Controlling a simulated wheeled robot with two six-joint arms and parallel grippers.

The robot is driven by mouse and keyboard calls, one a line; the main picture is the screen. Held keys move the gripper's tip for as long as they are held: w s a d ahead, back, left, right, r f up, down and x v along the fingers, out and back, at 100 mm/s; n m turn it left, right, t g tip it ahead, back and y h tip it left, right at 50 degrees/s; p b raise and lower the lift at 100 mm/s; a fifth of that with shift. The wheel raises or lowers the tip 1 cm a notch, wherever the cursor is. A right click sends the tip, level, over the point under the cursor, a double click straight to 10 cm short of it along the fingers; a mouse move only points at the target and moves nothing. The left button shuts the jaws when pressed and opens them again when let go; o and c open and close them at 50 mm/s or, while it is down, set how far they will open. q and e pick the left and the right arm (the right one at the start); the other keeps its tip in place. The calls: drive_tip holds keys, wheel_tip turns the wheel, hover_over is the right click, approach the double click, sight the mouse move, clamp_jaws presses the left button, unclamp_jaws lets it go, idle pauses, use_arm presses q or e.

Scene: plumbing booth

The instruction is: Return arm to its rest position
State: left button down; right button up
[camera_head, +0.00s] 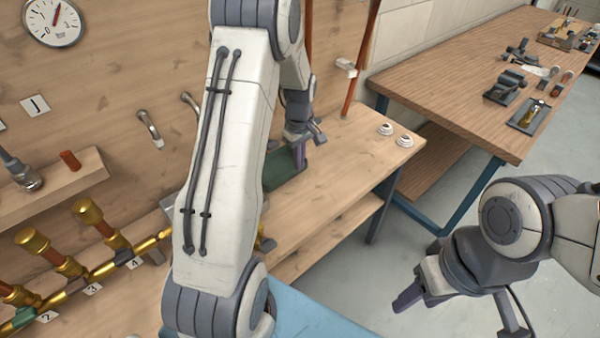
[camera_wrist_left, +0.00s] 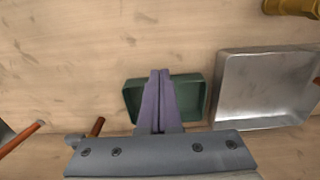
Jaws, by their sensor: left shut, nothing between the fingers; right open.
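My left arm reaches from the bottom middle of the head view up and over the wooden bench. My left gripper (camera_head: 299,155) points down above a green tray (camera_head: 288,178), with its fingers shut and nothing between them. In the left wrist view the shut purple fingers (camera_wrist_left: 161,90) lie in front of the green tray (camera_wrist_left: 196,84) and hide part of it. No object shows in the visible part of the tray. My right gripper (camera_head: 412,298) is open and empty at the lower right, over the grey floor, apart from the bench.
A metal tray (camera_wrist_left: 266,86) stands beside the green one. Brass pipework (camera_head: 103,270) with several valves runs along the left wall panel. Two white round fittings (camera_head: 405,141) sit on the bench's right end. A second table (camera_head: 455,85) holds tools. Floor around my right arm is clear.

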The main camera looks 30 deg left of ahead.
use_arm(q)
drive_tip(key=shift+r, duration=0.45)
drive_tip(key=s+d+r+m, duration=0.4)
drive_tip(key=d+m, duration=0.1)
drive_tip(key=d, duration=0.4)
drive_tip(key=s+d+r+m, duration=0.4)
drive_tip(key=d+r, duration=0.1)
drive_tip(key=d, duration=0.4)
drive_tip(key=s+d+r+m, duration=0.1)
drive_tip(key=s+d+m, duration=0.3)
drive_tip(key=s, duration=0.6)
drive_tip(key=s+d+r+m+h, duration=0.1)
drive_tip(key=s+d+m, duration=0.3)
drive_tip(key=s+m, duration=0.4)
drive_tip(key=shift+s+r+m, duration=0.3)
drive_tip(key=shift+s+r, duration=0.5)
drive_tip(key=shift+s, duration=0.05)
drive_tip(key=shift+a, duration=0.1)
